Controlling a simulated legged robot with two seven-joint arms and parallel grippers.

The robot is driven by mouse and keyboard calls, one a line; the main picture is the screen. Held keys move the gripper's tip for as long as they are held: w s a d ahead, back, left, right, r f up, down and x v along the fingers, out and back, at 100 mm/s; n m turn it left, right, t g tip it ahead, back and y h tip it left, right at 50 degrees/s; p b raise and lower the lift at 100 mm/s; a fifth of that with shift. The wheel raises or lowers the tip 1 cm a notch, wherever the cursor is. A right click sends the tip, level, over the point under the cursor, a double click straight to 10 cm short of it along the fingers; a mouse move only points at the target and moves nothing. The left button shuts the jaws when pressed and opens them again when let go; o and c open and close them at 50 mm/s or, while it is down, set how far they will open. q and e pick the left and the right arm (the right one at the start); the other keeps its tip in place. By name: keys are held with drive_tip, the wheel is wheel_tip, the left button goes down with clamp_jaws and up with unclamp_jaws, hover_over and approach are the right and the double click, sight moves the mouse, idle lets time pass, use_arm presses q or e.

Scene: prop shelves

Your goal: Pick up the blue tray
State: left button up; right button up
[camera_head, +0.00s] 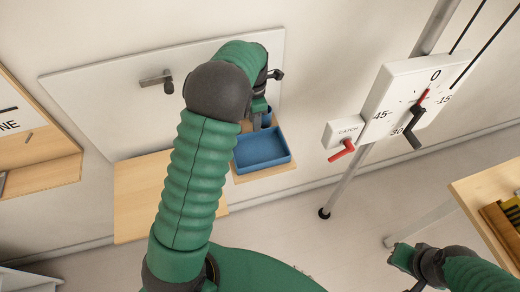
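The blue tray (262,160) is a shallow rectangular tray lying flat on a small wooden shelf against the wall. Its inside looks empty. My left gripper (260,112) is just above and behind the tray's back edge, seen pointing down. My own wrist partly hides it, so its opening and any contact with the tray cannot be made out. My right gripper (402,262) is low at the bottom right, far from the tray, and its fingers are hard to make out.
A wooden board (142,195) lies left of the tray. A white wall panel (110,95) bears a dark latch (158,80). A dial board (400,95) and a CATCH box (345,133) stand on a pole to the right.

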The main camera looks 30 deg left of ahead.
sight(253, 138)
use_arm(q)
drive_tip(key=shift+d+f, duration=0.2)
drive_tip(key=shift+f, duration=0.2)
drive_tip(key=f, duration=0.2)
drive_tip(key=s+f, duration=0.1)
drive_tip(key=f, duration=0.1)
drive_tip(key=shift+a+f+p, duration=0.15)
drive_tip(key=shift+f+p, duration=0.1)
drive_tip(key=shift+p, duration=0.15)
drive_tip(key=shift+w+a+f, duration=0.15)
drive_tip(key=shift+a+f, duration=0.05)
drive_tip(key=shift+a, duration=0.15)
drive_tip(key=shift+d+r, duration=0.1)
drive_tip(key=shift+d, duration=0.15)
drive_tip(key=c, duration=0.6)
drive_tip(key=shift+d, duration=0.2)
clamp_jaws()
drive_tip(key=shift+a, duration=0.25)
